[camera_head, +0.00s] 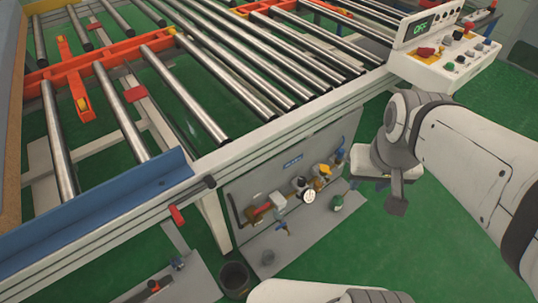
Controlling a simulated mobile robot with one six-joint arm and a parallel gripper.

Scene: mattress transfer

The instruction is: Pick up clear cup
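No cup shows clearly. My gripper (384,187) hangs at the end of my arm, right of the valve panel and above the green floor. It is well apart from the small object, up and to the right of it. The angle hides whether its fingers are open or shut.
The roller conveyor (100,229) fills the upper left. A control box (443,53) reading OFF stands on its right corner. A panel with valves and gauges (290,160) is below its frame. A dark bucket (235,279) stands on the floor. Green floor is open around my arm.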

